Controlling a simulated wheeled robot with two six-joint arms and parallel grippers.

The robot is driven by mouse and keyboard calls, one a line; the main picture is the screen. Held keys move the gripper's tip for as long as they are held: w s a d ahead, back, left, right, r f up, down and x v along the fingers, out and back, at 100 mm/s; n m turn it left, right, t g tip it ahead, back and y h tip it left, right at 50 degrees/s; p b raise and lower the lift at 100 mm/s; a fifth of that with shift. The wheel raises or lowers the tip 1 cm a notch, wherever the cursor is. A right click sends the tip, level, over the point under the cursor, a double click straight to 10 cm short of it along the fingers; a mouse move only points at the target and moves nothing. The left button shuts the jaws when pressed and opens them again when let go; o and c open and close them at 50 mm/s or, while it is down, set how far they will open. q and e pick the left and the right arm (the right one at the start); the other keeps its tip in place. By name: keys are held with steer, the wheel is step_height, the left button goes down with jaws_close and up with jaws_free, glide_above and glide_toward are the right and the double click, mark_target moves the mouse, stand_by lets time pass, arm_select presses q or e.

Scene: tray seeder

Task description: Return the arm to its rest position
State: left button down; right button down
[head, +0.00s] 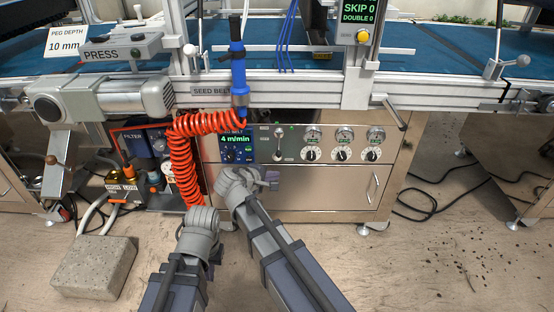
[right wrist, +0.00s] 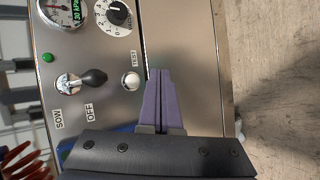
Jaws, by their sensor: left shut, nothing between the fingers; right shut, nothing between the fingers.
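My right gripper (head: 272,180) is in front of the steel cabinet, just below the control panel. In the right wrist view its purple fingers (right wrist: 158,75) are together with nothing between them, beside the white TEST button (right wrist: 131,81). I cannot tell whether they touch the panel. My left gripper (head: 202,216) is lower and further left, below the orange coiled hose; its fingers are mostly hidden, and nothing shows held. The black-handled switch (right wrist: 86,79) has its handle toward the OFF side; it also shows in the head view (head: 279,143).
The orange coiled hose (head: 186,165) hangs close to both arms, under a blue tool (head: 238,75). Panel knobs (head: 342,154) sit to the right. A concrete block (head: 95,268) lies on the floor at left. Black cables (head: 425,208) lie at right. Floor between is open.

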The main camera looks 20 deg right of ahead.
stand_by(0.4)
steer(key=s+f+m+g+y, duration=0.3)
steer(key=s+f+m+y, duration=0.2)
steer(key=s, duration=0.3)
steer(key=s+f+m+g+y, duration=0.4)
steer(key=s+f, duration=0.1)
steer(key=s, duration=0.4)
steer(key=s+a+r+n+h+p, duration=0.2)
steer(key=s+a+r+n+p, duration=0.3)
steer(key=a+r+p, duration=0.7)
step_height(320, 180, up, 37)
steer(key=m+p, duration=0.1)
steer(key=p, duration=3.5)
steer(key=shift+s+d+f+g+y+p, duration=0.15)
steer(key=shift+f+g+y+p, duration=0.05)
steer(key=shift+g+y+p, duration=0.15)
